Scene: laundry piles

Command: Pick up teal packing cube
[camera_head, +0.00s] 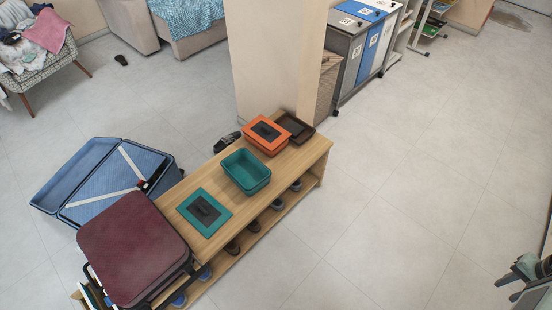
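A teal packing cube (246,172) stands on the wooden bench top as an open box, and its inside looks empty. A flat teal piece with a dark panel (205,212), like a lid, lies on the bench to its lower left, apart from it. My gripper (512,281) is at the lower right edge, partly cut off, over the floor and far from the bench. Nothing is seen held in it, and I cannot tell whether its fingers are open or shut.
An orange packing cube (266,134) and a dark brown tray (296,128) sit at the bench's (225,228) far end. A maroon suitcase (133,246) and an open blue suitcase (110,182) stand left. A pillar (277,60) rises behind. Floor (400,220) between gripper and bench is clear.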

